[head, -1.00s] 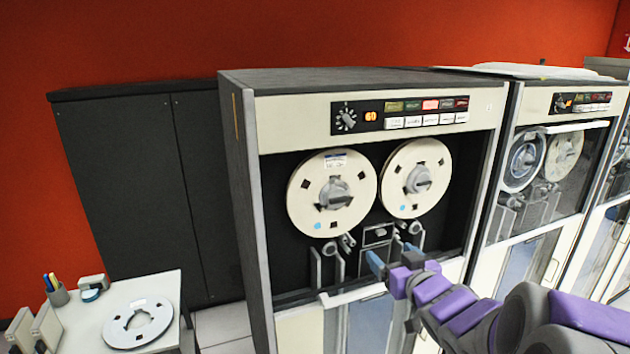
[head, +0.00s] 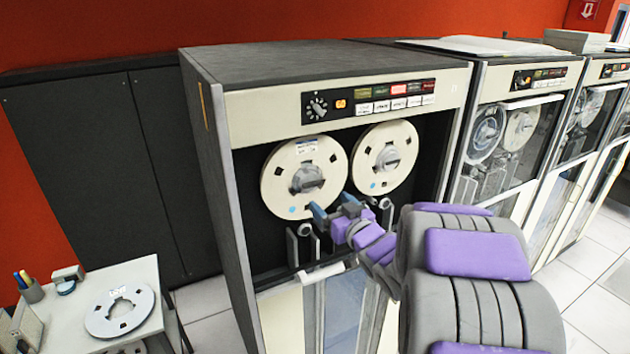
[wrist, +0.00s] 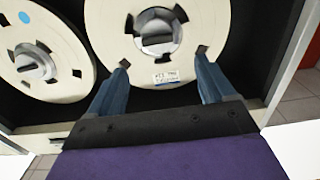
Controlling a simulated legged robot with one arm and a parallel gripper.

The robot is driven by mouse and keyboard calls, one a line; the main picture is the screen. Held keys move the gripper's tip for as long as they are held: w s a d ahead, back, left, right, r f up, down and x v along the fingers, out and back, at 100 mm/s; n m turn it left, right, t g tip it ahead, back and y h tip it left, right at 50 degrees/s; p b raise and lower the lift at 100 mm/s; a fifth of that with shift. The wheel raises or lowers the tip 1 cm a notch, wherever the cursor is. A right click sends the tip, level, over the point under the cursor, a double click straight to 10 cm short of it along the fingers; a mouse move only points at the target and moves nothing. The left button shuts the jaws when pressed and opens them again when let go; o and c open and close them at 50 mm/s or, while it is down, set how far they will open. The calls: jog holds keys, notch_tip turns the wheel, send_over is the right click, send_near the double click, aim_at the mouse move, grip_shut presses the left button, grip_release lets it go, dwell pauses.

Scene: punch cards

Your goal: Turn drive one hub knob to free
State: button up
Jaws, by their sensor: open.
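The nearest tape drive (head: 345,65) carries two cream reels in an open black bay. The left reel (head: 275,185) has a grey hub knob (head: 307,178) at its centre and a small label at its top. The right reel (head: 370,178) has its own grey hub knob (head: 388,157). My gripper (head: 333,205) is open and empty, just below and right of the left hub knob. In the wrist view, which looks upside down, the labelled reel's knob (wrist: 158,32) lies beyond and between the open blue fingertips (wrist: 163,62); no contact shows.
A control strip (head: 368,98) with a dial and lit buttons runs above the reels. Tape guides (head: 303,245) stand below them. A table (head: 75,335) with a loose reel (head: 119,310) is at lower left. More drives (head: 515,130) stand to the right.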

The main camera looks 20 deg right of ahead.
aim_at(313, 185)
jog(key=w, duration=0.5)
jog(key=shift+w+a, duration=0.1)
jog(key=shift+a, duration=0.25)
jog(key=w, duration=0.1)
jog(key=w+d, duration=0.1)
jog(key=w, duration=0.1)
jog(key=w+p, duration=0.1)
jog(key=shift+w+d+f, duration=0.1)
jog(key=shift+w+d, duration=0.15)
jog(key=shift+w, duration=0.15)
jog(key=shift+w+a, duration=0.1)
jog(key=shift+a, duration=0.55)
jog(key=shift+c, duration=1.2)
jog(key=shift+d, duration=0.3)
jog(key=c, duration=0.7)
